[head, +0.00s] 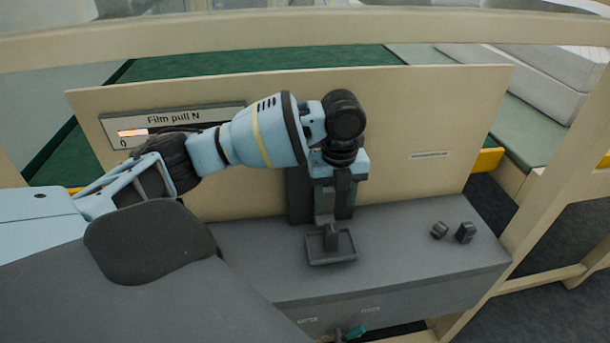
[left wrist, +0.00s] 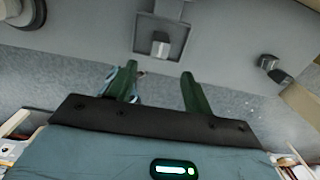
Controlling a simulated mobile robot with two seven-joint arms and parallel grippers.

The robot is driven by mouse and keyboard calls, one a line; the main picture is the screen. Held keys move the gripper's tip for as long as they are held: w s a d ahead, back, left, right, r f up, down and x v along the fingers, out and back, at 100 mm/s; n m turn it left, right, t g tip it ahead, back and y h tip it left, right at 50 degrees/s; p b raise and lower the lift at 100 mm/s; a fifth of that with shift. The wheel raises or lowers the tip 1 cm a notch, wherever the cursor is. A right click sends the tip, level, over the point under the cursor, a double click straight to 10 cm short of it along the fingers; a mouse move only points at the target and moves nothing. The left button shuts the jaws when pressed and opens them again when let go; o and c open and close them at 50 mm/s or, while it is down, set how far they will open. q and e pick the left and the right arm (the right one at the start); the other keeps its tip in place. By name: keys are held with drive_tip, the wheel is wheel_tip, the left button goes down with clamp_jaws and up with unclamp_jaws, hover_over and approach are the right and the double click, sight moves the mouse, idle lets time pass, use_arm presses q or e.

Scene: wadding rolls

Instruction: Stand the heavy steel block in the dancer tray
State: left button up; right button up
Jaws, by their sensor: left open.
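The dancer tray (head: 343,259) is a shallow dark square tray at the bench's middle, with a grey upright piece (head: 330,238) in it. I cannot tell whether this is a block or part of the tray. The wrist view shows the tray (left wrist: 177,16) and the piece's pale face (left wrist: 160,46). My right gripper is not in view.
The grey bench (head: 400,265) is clear between the tray and the blocks. A beige panel (head: 410,120) stands behind it, with a "Film pull N" display (head: 175,122) showing an orange bar near 0. A beige frame post (head: 560,150) stands at right.

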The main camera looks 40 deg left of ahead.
use_arm(q)
drive_tip(key=s+d+f+n+h, duration=0.1)
drive_tip(key=d+f, duration=0.2)
drive_tip(key=f, duration=0.1)
drive_tip(key=s+d+f+n+t+h, duration=0.1)
drive_tip(key=d+f, duration=0.3)
drive_tip(key=f, duration=0.1)
drive_tip(key=s+d+f+n+h, duration=0.1)
drive_tip(key=d+f+n, duration=0.1)
drive_tip(key=d+f, duration=0.2)
drive_tip(key=shift+s+d+f+t, duration=0.1)
drive_tip(key=shift+f+t, duration=0.15)
drive_tip(key=shift+t, duration=0.15)
drive_tip(key=s+d+f+n+t+h, duration=0.1)
drive_tip(key=s+d+f+n+t, duration=0.15)
drive_tip(key=s+f+n, duration=0.45)
drive_tip(key=s+d+f+n+t+h, duration=0.1)
drive_tip(key=s+d+f+n+t, duration=0.15)
drive_tip(key=s+f+n, duration=0.4)
drive_tip(key=s+a+f+n+y, duration=0.1)
drive_tip(key=s+a+n, duration=0.2)
drive_tip(key=s, duration=0.4)
drive_tip(key=s+a+f+n+t+y, duration=0.1)
drive_tip(key=s+a+f+n+y, duration=0.1)
drive_tip(key=s, duration=0.6)
drive_tip(key=shift+s+a+f+n, duration=0.3)
drive_tip(key=shift+a+n, duration=0.55)
drive_tip(key=shift+a, duration=0.25)
drive_tip(key=shift+s, duration=0.1)
